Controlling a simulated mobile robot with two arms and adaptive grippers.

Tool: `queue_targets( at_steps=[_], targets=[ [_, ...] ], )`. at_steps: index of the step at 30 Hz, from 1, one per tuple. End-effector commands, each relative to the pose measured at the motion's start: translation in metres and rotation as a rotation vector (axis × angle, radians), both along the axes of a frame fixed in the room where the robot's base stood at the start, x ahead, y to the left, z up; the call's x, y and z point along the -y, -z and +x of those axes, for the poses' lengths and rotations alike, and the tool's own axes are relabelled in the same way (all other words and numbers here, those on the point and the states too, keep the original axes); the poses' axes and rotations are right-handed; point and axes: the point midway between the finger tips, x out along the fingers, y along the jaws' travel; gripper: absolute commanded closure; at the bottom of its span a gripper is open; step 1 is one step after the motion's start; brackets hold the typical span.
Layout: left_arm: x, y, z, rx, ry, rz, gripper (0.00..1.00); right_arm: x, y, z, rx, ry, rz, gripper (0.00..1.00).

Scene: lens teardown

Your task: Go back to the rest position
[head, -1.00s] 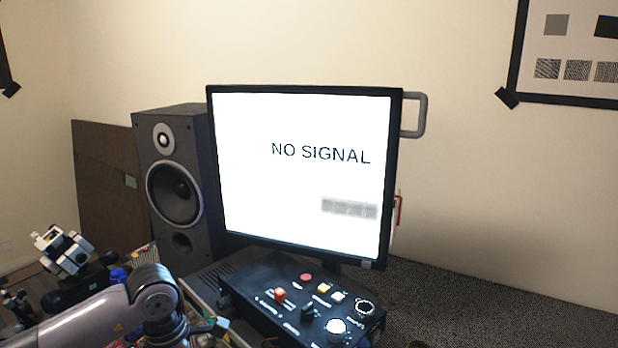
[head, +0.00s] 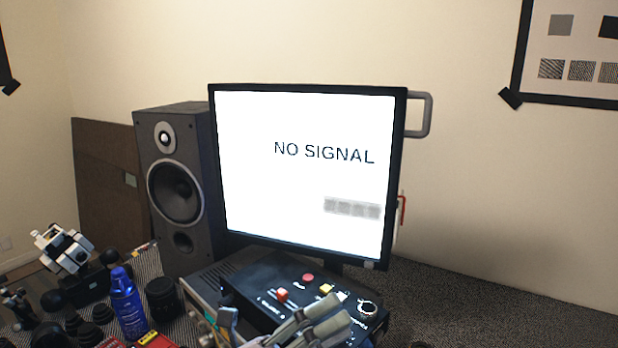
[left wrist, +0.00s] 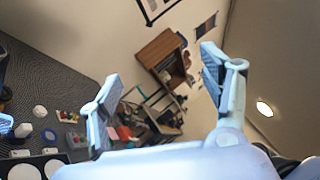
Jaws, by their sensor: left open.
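My left gripper (head: 328,318) is at the bottom middle of the head view, in front of the black control box (head: 262,292) and overlapping its front part. In the left wrist view its two pale blue fingers (left wrist: 160,64) stand wide apart with nothing between them, so it is open and empty. The space between them shows only the distant wall and furniture. My right gripper is in neither view.
A monitor (head: 300,170) reading "NO SIGNAL" stands behind the control box, with a speaker (head: 176,190) to its left. A blue bottle (head: 126,303) and several dark cylinders stand at lower left. The dark surface (head: 480,310) at right looks clear.

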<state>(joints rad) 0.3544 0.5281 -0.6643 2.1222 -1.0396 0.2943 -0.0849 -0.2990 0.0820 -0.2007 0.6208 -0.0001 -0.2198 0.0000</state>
Motion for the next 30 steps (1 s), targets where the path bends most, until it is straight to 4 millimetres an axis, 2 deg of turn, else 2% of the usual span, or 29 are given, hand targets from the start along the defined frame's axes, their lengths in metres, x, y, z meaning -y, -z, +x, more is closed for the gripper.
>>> queue_targets(
  at_steps=[2, 5, 8, 9, 11, 12, 14, 15, 18, 21, 24, 30],
  targets=[
    [-0.029, -0.009, 0.023, -0.183, -0.137, -0.201, 0.28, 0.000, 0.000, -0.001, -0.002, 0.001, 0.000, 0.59],
    [-0.077, 0.005, 0.052, -0.434, -0.324, -0.422, 0.28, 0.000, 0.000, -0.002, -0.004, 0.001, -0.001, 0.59],
    [-0.129, 0.046, 0.069, -0.707, -0.520, -0.609, 0.28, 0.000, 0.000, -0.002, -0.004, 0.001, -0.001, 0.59],
    [-0.149, 0.070, 0.070, -0.823, -0.600, -0.672, 0.28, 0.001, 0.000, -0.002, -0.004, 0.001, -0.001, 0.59],
    [-0.175, 0.108, 0.065, -0.990, -0.716, -0.753, 0.28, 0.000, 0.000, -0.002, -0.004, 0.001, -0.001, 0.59],
    [-0.190, 0.134, 0.058, -1.101, -0.792, -0.796, 0.28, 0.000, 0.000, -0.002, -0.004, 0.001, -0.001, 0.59],
    [-0.208, 0.173, 0.041, -1.261, -0.898, -0.848, 0.28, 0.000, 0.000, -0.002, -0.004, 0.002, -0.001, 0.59],
    [-0.217, 0.197, 0.026, -1.365, -0.965, -0.877, 0.28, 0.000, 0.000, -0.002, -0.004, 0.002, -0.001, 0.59],
    [-0.232, 0.248, -0.016, -1.591, -1.111, -0.919, 0.28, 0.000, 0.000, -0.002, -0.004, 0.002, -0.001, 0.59],
    [-0.239, 0.282, -0.056, -1.771, -1.222, -0.932, 0.28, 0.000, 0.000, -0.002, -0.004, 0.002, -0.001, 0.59],
    [-0.241, 0.306, -0.093, -1.921, -1.312, -0.929, 0.28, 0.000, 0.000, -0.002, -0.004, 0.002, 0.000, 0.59],
    [-0.240, 0.335, -0.164, -2.172, -1.459, -0.898, 0.28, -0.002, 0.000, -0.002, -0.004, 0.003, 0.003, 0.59]
  ],
)
